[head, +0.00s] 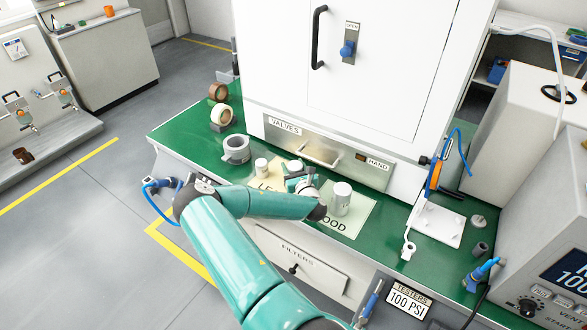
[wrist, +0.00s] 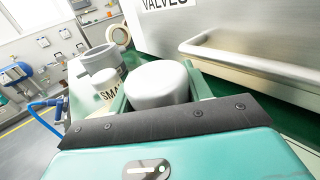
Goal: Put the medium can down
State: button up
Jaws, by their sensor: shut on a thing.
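The held can is white with a rounded top; in the wrist view this medium can (wrist: 160,84) stands between the two fingers of my gripper (wrist: 163,92), which is shut on it. In the head view my gripper (head: 300,180) is over the green bench between two paper mats, and the can's top (head: 294,165) shows just behind it. The can's lower end is hidden, so I cannot tell whether it touches the bench.
A small can (head: 262,167), labelled "SMA…" in the wrist view (wrist: 106,91), stands left of the held can. A grey ring-shaped part (head: 236,149) and tape rolls (head: 222,115) are farther left. The "VALVES" drawer (head: 325,153) and its handle are close behind.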

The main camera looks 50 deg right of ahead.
jog(key=shift+f, duration=0.35)
jog(key=shift+f, duration=0.15)
jog(key=o, duration=1.1)
